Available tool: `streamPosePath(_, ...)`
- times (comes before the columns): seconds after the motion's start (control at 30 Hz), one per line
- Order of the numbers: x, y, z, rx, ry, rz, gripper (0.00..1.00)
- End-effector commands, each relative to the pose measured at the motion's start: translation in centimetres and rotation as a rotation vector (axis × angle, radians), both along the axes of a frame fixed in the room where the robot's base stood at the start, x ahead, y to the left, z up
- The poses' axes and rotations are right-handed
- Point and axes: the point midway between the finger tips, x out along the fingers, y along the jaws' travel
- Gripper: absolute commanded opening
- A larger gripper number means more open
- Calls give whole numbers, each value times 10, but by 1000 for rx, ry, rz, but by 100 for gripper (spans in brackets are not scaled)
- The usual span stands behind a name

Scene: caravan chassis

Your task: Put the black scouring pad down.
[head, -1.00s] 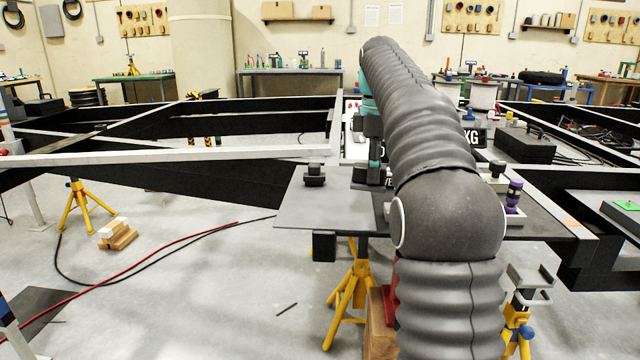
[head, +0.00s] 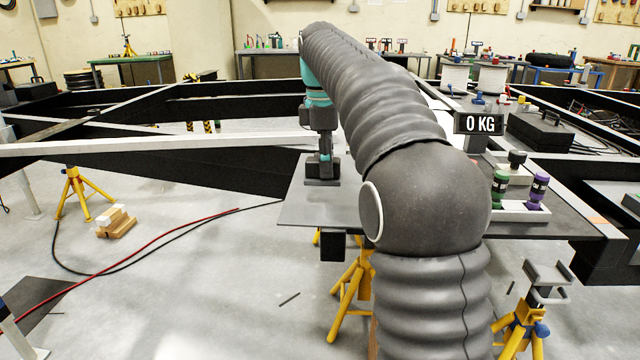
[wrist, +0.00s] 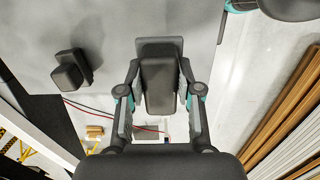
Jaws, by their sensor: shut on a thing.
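My gripper (wrist: 160,72) is shut on the black scouring pad (wrist: 158,92), a dark block with a wider flat part at its far end, in the wrist view. A similar dark block on a small plate (wrist: 72,70) stands to the left of it on the grey sheet. In the head view my gripper (head: 324,150) points down over the left end of the grey tabletop (head: 350,208). Dark block shapes show at its fingertips there. I cannot tell the held pad from the other block there, nor whether the pad touches the surface.
A black case (head: 545,135) lies behind. The front left of the tabletop is bare.

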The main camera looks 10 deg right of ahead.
Motion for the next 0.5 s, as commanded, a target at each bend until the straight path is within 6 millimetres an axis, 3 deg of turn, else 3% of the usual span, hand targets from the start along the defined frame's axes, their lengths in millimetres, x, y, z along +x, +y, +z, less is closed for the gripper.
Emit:
streamPosePath(0.13, 3, 13, -8, 0, 0, 1, 0)
streamPosePath(0.5, 3, 14, -47, 0, 0, 0, 0)
